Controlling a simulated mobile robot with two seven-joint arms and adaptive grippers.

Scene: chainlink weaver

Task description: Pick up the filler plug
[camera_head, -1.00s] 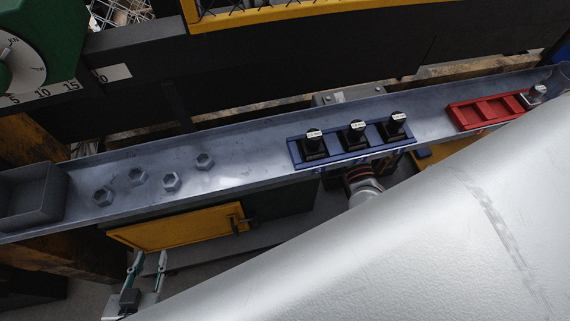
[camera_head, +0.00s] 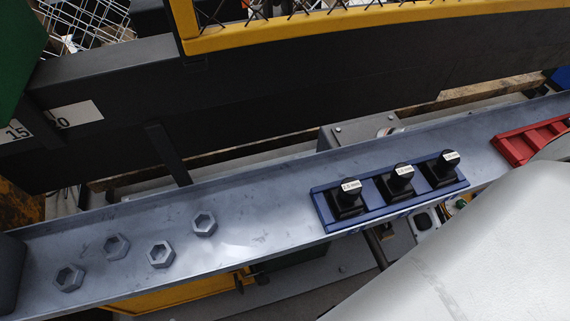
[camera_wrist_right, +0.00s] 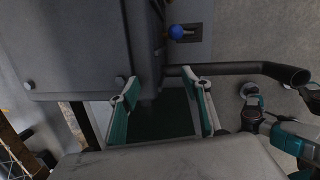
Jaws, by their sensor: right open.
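I cannot identify the filler plug with certainty in either view. In the right wrist view, a small round metal fitting (camera_wrist_right: 250,90) sits on the right, with a dark round part (camera_wrist_right: 252,116) just below it. My right gripper (camera_wrist_right: 163,98) is open in the right wrist view, its two green-padded fingers spread wide with nothing between them. A dark surface shows behind the gap. The round fitting lies to the right of the fingers, apart from them. In the head view neither gripper shows; a large pale arm surface covers the lower right.
A metal tray (camera_head: 260,215) crosses the head view, with several hex nuts (camera_head: 160,253), a blue holder (camera_head: 326,212) with three black labelled pieces (camera_head: 403,175), and a red holder (camera_head: 515,149). In the right wrist view, a dark pipe (camera_wrist_right: 240,70) and blue knob (camera_wrist_right: 178,32) are close ahead.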

